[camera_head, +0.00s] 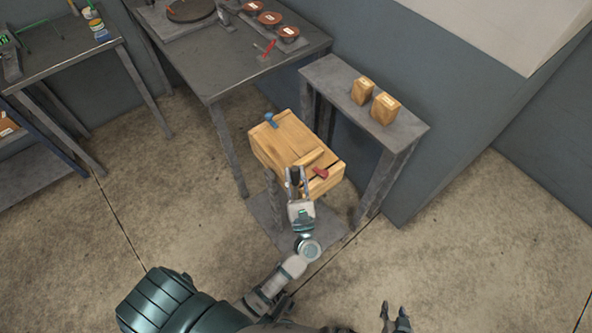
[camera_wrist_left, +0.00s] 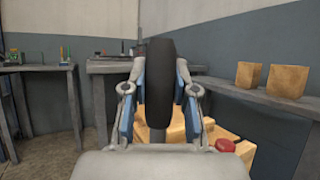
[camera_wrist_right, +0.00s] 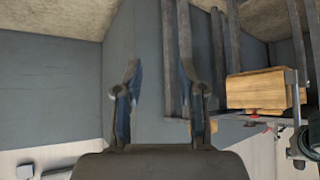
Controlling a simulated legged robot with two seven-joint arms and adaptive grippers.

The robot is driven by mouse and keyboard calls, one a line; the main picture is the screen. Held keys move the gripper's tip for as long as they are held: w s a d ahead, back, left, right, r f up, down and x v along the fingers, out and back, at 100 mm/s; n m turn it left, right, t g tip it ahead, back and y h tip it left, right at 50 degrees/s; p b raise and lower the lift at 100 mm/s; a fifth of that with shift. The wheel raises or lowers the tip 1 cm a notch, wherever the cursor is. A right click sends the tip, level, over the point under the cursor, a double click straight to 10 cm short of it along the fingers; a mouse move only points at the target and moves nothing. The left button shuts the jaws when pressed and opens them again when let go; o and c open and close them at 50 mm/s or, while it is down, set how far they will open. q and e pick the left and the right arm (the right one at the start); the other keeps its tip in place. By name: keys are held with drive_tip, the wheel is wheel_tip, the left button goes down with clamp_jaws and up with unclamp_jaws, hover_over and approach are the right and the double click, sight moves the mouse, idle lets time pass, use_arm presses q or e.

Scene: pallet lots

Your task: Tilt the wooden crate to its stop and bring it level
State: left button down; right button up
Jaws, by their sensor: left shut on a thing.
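The wooden crate (camera_head: 284,138) sits on a stand in the middle of the head view; whether it is exactly level is hard to tell. A blue knob (camera_head: 270,120) is on its far left part and a red knob (camera_head: 320,172) near its front edge. My left gripper (camera_head: 295,178) is at the crate's near side, shut on a black handle (camera_wrist_left: 158,82) that stands upright between its fingers. My right gripper (camera_head: 396,314) is open and empty, low and away from the crate. The crate also shows in the right wrist view (camera_wrist_right: 262,90), which looks upside down.
A grey shelf (camera_head: 410,125) with two small wooden blocks (camera_head: 385,108) stands right of the crate. A dark table (camera_head: 215,70) with round brown items (camera_head: 270,18) is behind it. Another bench (camera_head: 60,60) is at left. The floor at right is clear.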

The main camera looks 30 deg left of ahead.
use_arm(q)
drive_tip(key=shift+s+d+f+b, duration=0.15)
drive_tip(key=shift+f+b, duration=0.15)
drive_tip(key=shift+f, duration=0.2)
use_arm(e)
drive_tip(key=w+t, duration=0.1)
drive_tip(key=w+a+r+t, duration=0.1)
drive_tip(key=shift+w+a+r, duration=0.15)
drive_tip(key=shift+w+r, duration=0.15)
drive_tip(key=shift+w, duration=0.05)
use_arm(q)
drive_tip(key=shift+d, duration=0.15)
drive_tip(key=c, duration=0.9)
unclamp_jaws()
drive_tip(key=shift+d+r+t, duration=0.1)
drive_tip(key=shift+r+t, duration=0.05)
drive_tip(key=shift+t, duration=0.15)
use_arm(e)
drive_tip(key=shift+s+y, duration=0.1)
drive_tip(key=shift+y, duration=0.2)
use_arm(q)
drive_tip(key=shift+s+d, duration=0.1)
use_arm(e)
drive_tip(key=shift+d, duration=0.2)
use_arm(q)
drive_tip(key=v, duration=1.2)
use_arm(e)
drive_tip(key=shift+a, duration=0.1)
